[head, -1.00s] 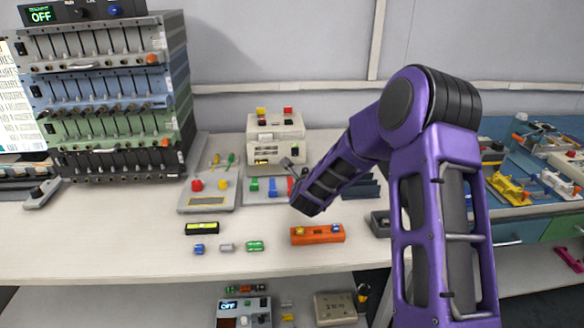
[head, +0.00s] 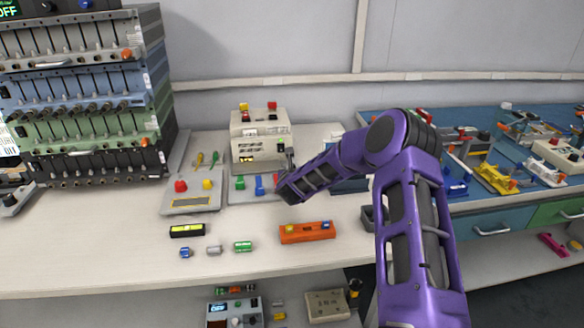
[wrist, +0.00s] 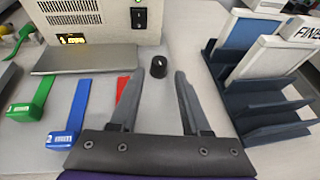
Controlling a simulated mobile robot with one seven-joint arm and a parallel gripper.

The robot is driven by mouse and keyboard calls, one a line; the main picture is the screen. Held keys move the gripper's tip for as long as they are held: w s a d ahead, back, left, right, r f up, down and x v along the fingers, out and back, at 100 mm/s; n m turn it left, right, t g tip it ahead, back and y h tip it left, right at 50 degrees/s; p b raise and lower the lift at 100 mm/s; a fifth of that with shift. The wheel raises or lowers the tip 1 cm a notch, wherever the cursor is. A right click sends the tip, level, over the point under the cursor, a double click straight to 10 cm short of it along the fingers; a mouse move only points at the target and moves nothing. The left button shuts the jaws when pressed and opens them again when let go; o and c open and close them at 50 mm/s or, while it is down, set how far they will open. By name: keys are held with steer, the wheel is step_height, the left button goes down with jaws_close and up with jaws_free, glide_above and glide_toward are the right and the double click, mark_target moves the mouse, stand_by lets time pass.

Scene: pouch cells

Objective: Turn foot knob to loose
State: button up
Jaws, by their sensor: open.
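A small black round knob (wrist: 159,66) with a light mark on top stands on the grey base plate (wrist: 100,125), just to the right of the cream machine (wrist: 88,22). My gripper (wrist: 159,73) is open in the wrist view, with the knob between its spread fingertips and a gap on each side. I cannot tell the gripper's height over the plate. In the head view, the cream machine (head: 260,133) stands at the back of the bench and my arm's end hides the knob.
Green (wrist: 32,95), blue (wrist: 70,122) and red (wrist: 123,92) levers lie left of the fingers; the red one is partly hidden. A dark slotted rack (wrist: 260,100) holding panels stands at right. An orange tray (head: 306,234) lies in front on the bench.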

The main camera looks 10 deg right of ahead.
steer(key=x, duration=0.7)
steer(key=shift+w, duration=0.2)
jaws_close()
